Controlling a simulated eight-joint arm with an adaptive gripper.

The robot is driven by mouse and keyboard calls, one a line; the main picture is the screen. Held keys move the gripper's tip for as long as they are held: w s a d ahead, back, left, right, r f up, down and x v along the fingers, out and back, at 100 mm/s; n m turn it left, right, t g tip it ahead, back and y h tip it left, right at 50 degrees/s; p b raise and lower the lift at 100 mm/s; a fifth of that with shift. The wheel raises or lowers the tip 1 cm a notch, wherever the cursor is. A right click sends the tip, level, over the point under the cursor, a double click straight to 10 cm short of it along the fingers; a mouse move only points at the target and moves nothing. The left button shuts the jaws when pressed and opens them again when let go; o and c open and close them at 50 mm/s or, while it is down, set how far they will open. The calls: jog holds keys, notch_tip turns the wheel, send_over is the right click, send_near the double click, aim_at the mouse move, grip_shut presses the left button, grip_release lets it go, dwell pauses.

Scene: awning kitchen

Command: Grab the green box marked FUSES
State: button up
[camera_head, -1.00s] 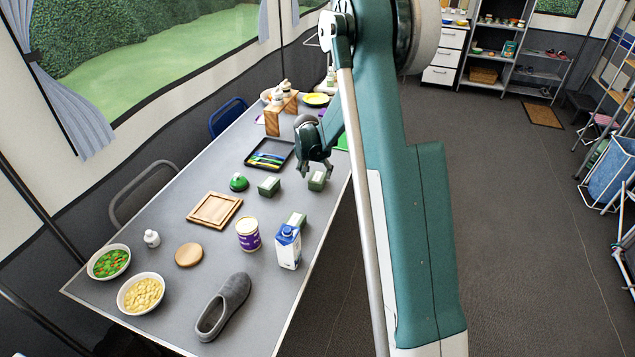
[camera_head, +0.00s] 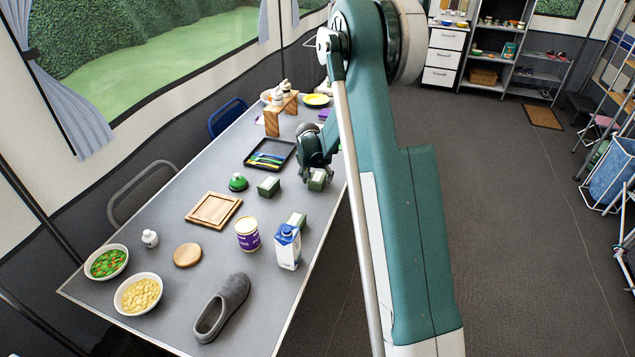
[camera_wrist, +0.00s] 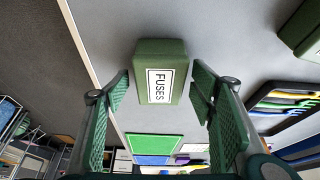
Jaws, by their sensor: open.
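The green box marked FUSES (camera_wrist: 144,58) stands on the grey table, its label facing the wrist camera. In the head view the box (camera_head: 317,181) is near the table's right edge, partly hidden by my gripper (camera_head: 317,172). In the wrist view my gripper (camera_wrist: 162,95) is open, with one finger on each side of the box. Gaps show between the fingers and the box's sides.
Another green box (camera_head: 268,187) stands just left of it, and a third (camera_head: 296,220) is nearer, behind a milk carton (camera_head: 287,247). A black tray (camera_head: 287,148) of coloured utensils and a green domed object (camera_head: 238,182) are close by.

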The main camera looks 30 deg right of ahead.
aim_at(317, 176)
jog(key=c, duration=1)
jog(key=shift+r+p, duration=1.2)
jog(key=shift+r, duration=3.8)
